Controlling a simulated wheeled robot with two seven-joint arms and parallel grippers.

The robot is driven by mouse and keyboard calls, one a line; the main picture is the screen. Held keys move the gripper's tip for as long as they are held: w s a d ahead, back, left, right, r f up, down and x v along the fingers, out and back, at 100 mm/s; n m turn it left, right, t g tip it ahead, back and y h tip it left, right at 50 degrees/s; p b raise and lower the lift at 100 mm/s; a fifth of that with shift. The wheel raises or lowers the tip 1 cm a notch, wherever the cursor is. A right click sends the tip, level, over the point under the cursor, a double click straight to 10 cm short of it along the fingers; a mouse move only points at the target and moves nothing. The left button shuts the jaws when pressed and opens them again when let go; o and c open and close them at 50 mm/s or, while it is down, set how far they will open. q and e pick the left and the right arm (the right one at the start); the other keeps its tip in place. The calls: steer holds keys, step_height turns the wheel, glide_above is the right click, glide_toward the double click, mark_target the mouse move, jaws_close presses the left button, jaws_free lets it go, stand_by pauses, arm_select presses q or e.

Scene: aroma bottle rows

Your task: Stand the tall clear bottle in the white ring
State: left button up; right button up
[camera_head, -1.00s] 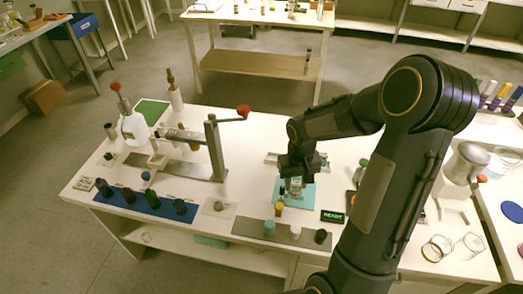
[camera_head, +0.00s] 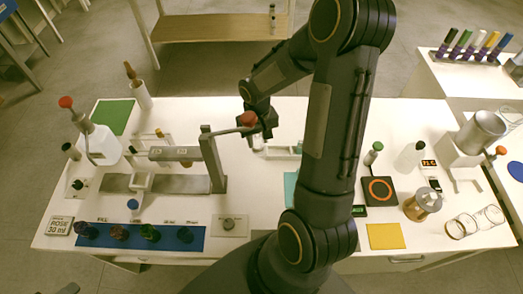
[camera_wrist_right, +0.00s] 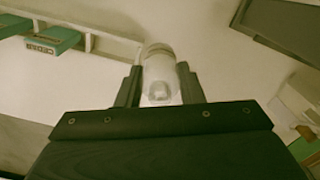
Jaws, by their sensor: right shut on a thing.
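My right gripper (camera_head: 262,124) is above the far middle of the white table, behind the red knob of a lever press. In the right wrist view its two fingers (camera_wrist_right: 160,90) are closed on the sides of a clear bottle (camera_wrist_right: 161,72). In the head view only a pale bit of the bottle (camera_head: 258,142) shows below the gripper; the rest is hidden. I cannot make out the white ring with certainty. My left gripper is not recognisable in view.
The lever press (camera_head: 212,160) with its red knob (camera_head: 248,118) stands close by the right gripper. A blue strip (camera_head: 135,238) with several dark bottles lies at the front left. A black pad with an orange ring (camera_head: 380,190) and a yellow square (camera_head: 384,236) are at right.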

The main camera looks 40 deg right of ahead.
mark_target(258, 151)
step_height(258, 151, down, 7)
steer(key=shift+r, duration=0.2)
steer(key=shift+f, duration=0.1)
steer(key=shift+f, duration=0.15)
steer(key=o, duration=1)
steer(key=shift+o, duration=0.2)
